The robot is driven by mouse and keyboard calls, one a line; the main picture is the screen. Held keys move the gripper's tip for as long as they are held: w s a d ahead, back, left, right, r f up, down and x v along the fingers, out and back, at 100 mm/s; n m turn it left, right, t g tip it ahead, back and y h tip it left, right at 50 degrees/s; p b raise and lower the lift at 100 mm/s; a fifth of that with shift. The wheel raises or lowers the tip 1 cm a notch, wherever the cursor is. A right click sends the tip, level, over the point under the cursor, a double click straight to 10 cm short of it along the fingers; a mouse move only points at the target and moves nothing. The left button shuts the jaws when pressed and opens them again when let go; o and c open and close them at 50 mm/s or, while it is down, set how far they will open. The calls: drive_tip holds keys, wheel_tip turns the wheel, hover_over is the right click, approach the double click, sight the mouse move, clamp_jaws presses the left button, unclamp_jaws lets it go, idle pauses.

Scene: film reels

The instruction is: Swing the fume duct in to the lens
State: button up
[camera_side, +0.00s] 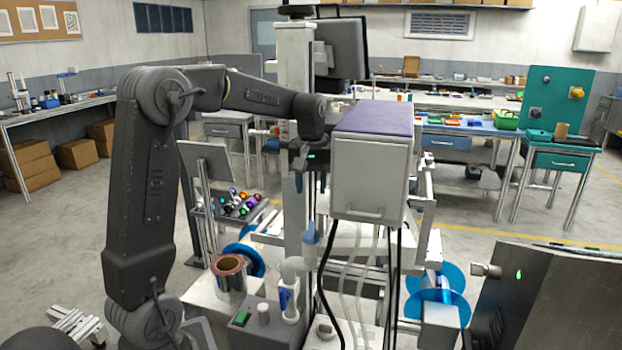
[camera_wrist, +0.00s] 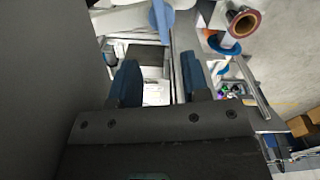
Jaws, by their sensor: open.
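A white elbowed pipe with a blue flared end, which looks like the fume duct (camera_side: 295,265), stands low beside the central column in the side view. Its blue end (camera_side: 311,233) is tilted up. In the wrist view the blue end (camera_wrist: 161,18) and white pipe (camera_wrist: 125,18) show at the top edge. My gripper (camera_side: 312,183) points down above the blue end, apart from it. In the wrist view my gripper (camera_wrist: 161,82) has its two dark blue fingers spread with nothing between them. I cannot pick out the lens; the machine's parts may hide it.
A grey box (camera_side: 371,170) on the machine stands close right of my gripper, with cables and clear tubes hanging below. A copper-coloured roll (camera_side: 229,275) sits left of the duct. A monitor (camera_side: 341,50) is behind. Blue reels (camera_side: 440,283) are at lower right.

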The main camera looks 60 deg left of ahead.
drive_tip(key=shift+r, duration=0.8)
drive_tip(key=shift+c, duration=0.4)
